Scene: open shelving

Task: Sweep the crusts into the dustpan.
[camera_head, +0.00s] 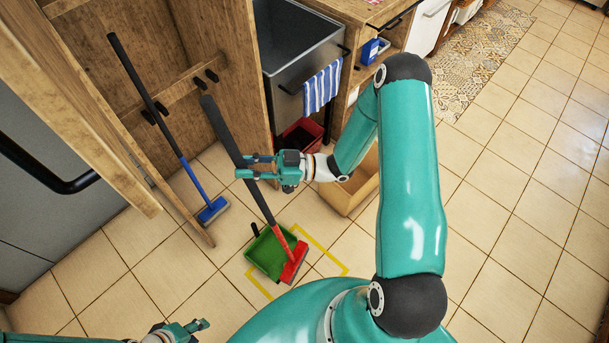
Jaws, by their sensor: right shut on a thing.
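A green dustpan (264,257) lies on the tiled floor, partly inside a yellow outline (322,254). Its short dark handle points up-left. A broom with a red head (294,262) and long dark handle (219,130) leans up-left, its head over the dustpan's right side; I cannot tell whether they touch. My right gripper (245,166) is shut on the broom's dark handle. My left gripper (200,325) is low at the bottom left, away from the broom and dustpan; its jaw opening is unclear. I cannot make out any crusts; the broom head and my arm hide part of the floor.
A blue broom (212,209) stands in the open wooden cabinet at left. The floor at right is clear.

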